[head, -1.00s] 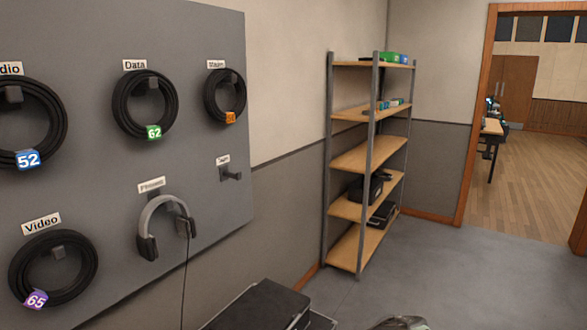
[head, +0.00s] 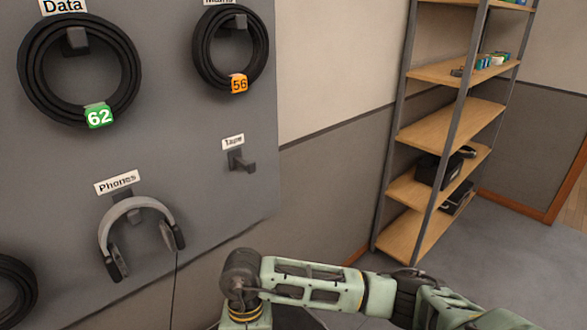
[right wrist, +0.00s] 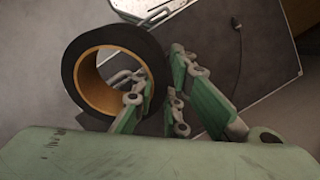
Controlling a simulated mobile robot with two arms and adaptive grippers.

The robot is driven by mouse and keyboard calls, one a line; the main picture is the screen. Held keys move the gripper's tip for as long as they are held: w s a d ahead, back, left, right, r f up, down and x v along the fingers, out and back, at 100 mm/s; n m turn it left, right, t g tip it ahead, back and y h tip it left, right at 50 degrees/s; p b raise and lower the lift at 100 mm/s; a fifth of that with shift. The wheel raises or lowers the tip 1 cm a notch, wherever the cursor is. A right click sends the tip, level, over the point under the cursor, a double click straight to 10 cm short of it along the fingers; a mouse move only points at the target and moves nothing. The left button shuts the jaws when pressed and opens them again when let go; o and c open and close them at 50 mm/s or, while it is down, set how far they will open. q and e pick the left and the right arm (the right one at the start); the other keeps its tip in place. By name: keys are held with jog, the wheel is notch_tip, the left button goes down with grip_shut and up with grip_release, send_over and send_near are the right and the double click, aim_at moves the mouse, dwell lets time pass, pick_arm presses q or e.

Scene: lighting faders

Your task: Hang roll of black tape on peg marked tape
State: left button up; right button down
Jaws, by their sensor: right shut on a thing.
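The roll of black tape (right wrist: 125,38), with a tan core, shows in the right wrist view. My right gripper (right wrist: 155,98) is shut on the roll's wall, one finger inside the core and one outside. The empty peg (head: 243,163) under the label "Tape" (head: 233,142) is on the grey wall board in the head view. In the head view my right arm reaches in from the right, below and to the right of the peg. Its gripper and the roll are hidden below the frame. My left gripper is in neither view.
Grey headphones (head: 138,215) hang below left of the peg. Coiled cables tagged 62 (head: 35,75) and 56 (head: 205,62) hang above. A shelf rack (head: 455,165) stands at right. The board around the peg is clear.

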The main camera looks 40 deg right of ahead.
jog(key=w+d+r+m+t+y+p, duration=0.25)
jog(key=w+r+m+t+y, duration=0.2)
jog(key=w+r+m, duration=0.35)
jog(key=w+d+r+m+t+y+p, duration=0.1)
jog(key=w+r+m+t+y+p, duration=0.3)
jog(key=w+m, duration=0.45)
jog(key=w+d+r+m+t+h+p, duration=0.1)
jog(key=w+d+r+m+t+h, duration=0.2)
jog(key=d, duration=0.4)
jog(key=w+d+r+m+t+h+p, duration=0.1)
jog(key=w+d+r+m+t+h, duration=0.1)
jog(key=d+r+m+t, duration=0.5)
jog(key=w+d+r+m+t+h+p, duration=0.2)
jog(key=d+r+h, duration=0.1)
jog(key=d, duration=0.5)
jog(key=shift+y, duration=0.25)
jog(key=shift+w+a+f+b, duration=0.1)
jog(key=shift+w+a+b, duration=0.2)
jog(key=shift+w+b, duration=1.3)
jog(key=shift+w+a+f+b, duration=0.1)
jog(key=shift+w+a+b, duration=0.35)
jog(key=shift+w, duration=2.15)
jog(key=shift+w+a+f+b, duration=0.1)
jog(key=shift+w+a+b, duration=0.1)
jog(key=shift+w+b, duration=1.45)
jog(key=shift+w+f, duration=0.4)
jog(key=shift+f, duration=0.45)
